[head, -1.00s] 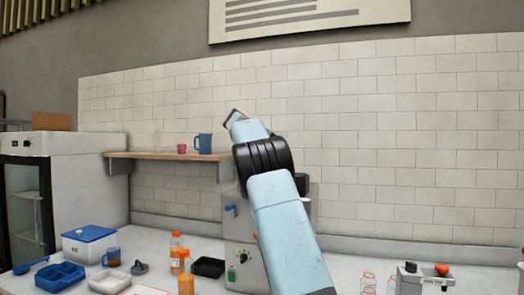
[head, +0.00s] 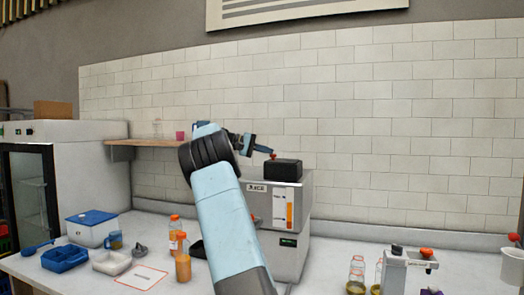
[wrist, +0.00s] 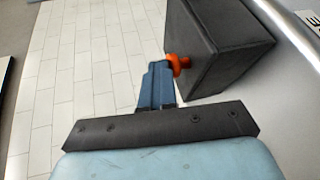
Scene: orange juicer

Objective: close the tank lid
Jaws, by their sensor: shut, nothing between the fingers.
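The juicer (head: 299,231) is a grey box machine with an orange level gauge on its front. Its black tank lid (head: 286,171) is a dark block on top; it looks about level, and I cannot tell whether a gap is under it. An orange-red knob (wrist: 178,63) sticks out from the lid's side in the wrist view. My gripper (head: 268,151) is shut and empty, at the left of the lid's upper edge. In the wrist view its blue fingers (wrist: 159,68) are right beside the knob, touching or nearly so. My arm hides part of the juicer's left side.
A wooden shelf (head: 150,143) with a pink cup (head: 180,136) is on the left wall. Orange juice bottles (head: 183,262), blue tray (head: 65,260) and blue-lidded box (head: 91,231) stand left on the counter. Glass jars (head: 357,272) stand at right.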

